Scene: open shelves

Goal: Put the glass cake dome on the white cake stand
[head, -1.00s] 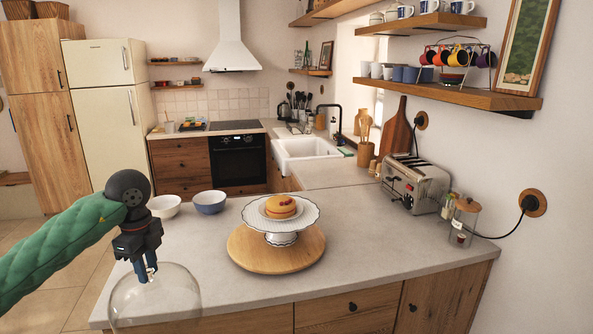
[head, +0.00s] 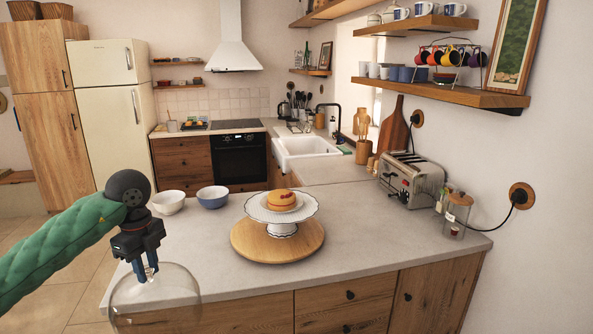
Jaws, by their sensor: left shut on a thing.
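The glass cake dome (head: 156,303) hangs from my left gripper (head: 146,274) at the lower left of the head view. The gripper points down and is shut on the top of the dome. The dome is clear and overlaps the counter's near left corner in the picture; its lower edge is near the bottom of the frame. The white cake stand (head: 283,228) stands upright on a round wooden board, to the right of and beyond the dome. A cake (head: 281,200) with red topping sits on it. My right gripper is not in view.
The round wooden board (head: 250,245) lies on the grey counter (head: 365,240). A white bowl (head: 168,203) and a blue bowl (head: 212,197) stand left of the stand. A toaster (head: 411,182) and a glass jar (head: 457,216) are at the right. Counter between dome and board is clear.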

